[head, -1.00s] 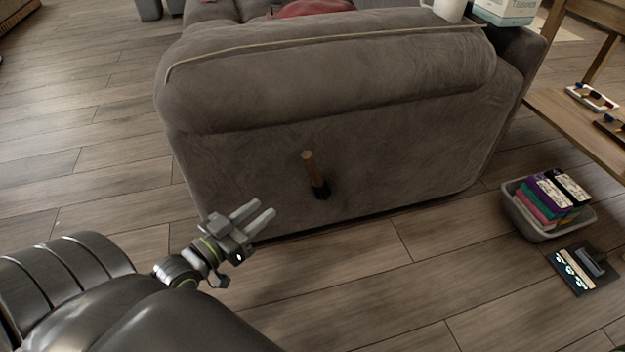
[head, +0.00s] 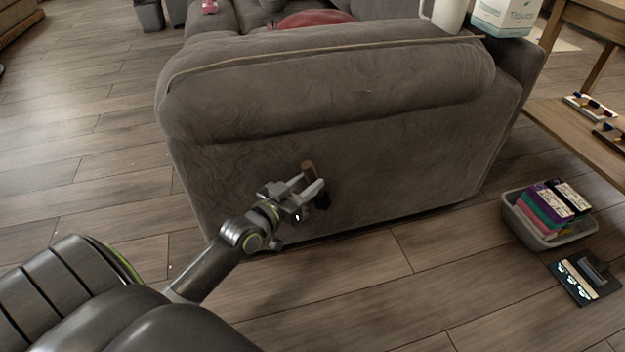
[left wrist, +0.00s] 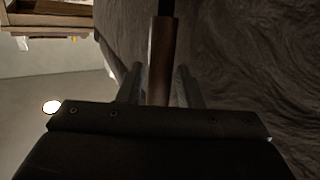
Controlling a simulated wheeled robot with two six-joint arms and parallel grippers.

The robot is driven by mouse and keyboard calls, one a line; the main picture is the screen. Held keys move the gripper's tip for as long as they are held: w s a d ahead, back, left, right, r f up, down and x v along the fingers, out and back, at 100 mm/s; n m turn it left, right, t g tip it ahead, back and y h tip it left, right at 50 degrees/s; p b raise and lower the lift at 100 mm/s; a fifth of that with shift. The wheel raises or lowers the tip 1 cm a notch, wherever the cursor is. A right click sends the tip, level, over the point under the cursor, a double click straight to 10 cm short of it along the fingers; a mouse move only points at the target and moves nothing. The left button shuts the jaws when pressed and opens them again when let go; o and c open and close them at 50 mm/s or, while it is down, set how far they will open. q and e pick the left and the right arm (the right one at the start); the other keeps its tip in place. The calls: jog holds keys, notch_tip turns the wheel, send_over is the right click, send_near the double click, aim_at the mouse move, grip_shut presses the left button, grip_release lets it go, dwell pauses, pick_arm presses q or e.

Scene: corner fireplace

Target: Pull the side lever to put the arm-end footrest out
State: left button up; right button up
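The grey-brown sofa (head: 370,150) stands with its arm end facing me. A side lever (head: 310,169) with a brown wooden handle and a dark base sticks out of that end, leaning slightly. My left gripper (head: 309,190) is at the lever, its fingers reaching to the handle. In the left wrist view the lever handle (left wrist: 160,60) lies between the two open fingers (left wrist: 158,88), with a gap on each side. No footrest shows out of the sofa. My right gripper is in neither view.
A grey bin (head: 545,236) with several coloured cases stands on the floor at right, a dark flat case (head: 585,277) before it. A wooden table (head: 575,125) is at the right edge. A white mug (head: 447,14) and tissue box (head: 505,15) are on the sofa. Floor at left is clear.

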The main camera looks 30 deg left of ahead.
pick_arm(q)
jog(key=shift+w+d, duration=0.15)
jog(key=shift+w, duration=0.85)
grip_shut()
